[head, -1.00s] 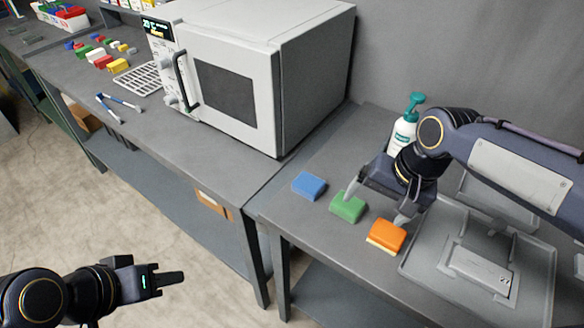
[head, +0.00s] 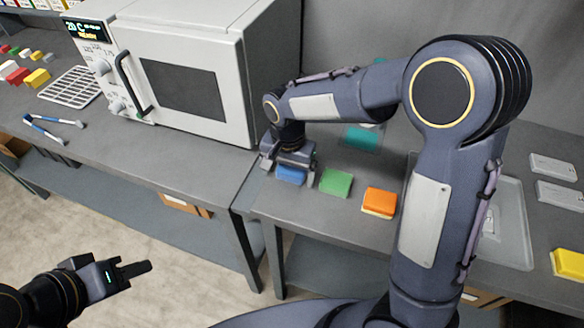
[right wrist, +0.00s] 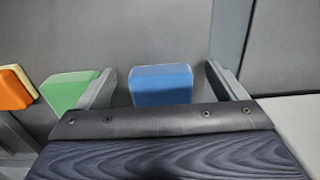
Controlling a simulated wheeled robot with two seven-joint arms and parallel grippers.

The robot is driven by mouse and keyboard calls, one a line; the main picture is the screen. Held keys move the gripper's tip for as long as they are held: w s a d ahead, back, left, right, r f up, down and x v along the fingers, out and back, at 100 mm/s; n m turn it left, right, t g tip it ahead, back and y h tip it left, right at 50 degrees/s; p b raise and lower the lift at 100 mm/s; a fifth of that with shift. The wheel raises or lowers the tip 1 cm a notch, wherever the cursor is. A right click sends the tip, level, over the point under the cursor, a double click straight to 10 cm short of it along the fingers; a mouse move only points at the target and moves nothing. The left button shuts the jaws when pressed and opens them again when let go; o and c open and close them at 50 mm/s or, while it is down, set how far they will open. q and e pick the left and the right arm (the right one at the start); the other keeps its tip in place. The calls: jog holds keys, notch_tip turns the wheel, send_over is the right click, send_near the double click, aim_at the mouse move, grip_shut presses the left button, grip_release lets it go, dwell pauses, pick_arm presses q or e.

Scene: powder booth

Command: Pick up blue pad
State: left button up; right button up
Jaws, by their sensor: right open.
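The blue pad (head: 291,175) lies on the grey table near its left end, beside the green pad (head: 336,183). My right gripper (head: 288,167) is open above the blue pad, with one finger on each side of it. In the right wrist view, the blue pad (right wrist: 160,85) sits between the two spread fingers (right wrist: 163,85), with a gap on both sides. The left finger there is close to the green pad (right wrist: 68,92). My left gripper (head: 132,270) is at lower left over the floor, away from the pads; its finger opening cannot be made out.
An orange pad (head: 379,202) lies right of the green one. A large white oven (head: 190,70) stands on the bench close left of my right gripper. A grey tray (head: 512,235) and a yellow block (head: 570,264) are to the right. My right arm hides part of the table.

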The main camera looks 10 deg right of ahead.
jog(key=shift+f, duration=0.5)
jog(key=c, duration=1.1)
jog(key=shift+o, duration=0.2)
jog(key=shift+r, duration=0.15)
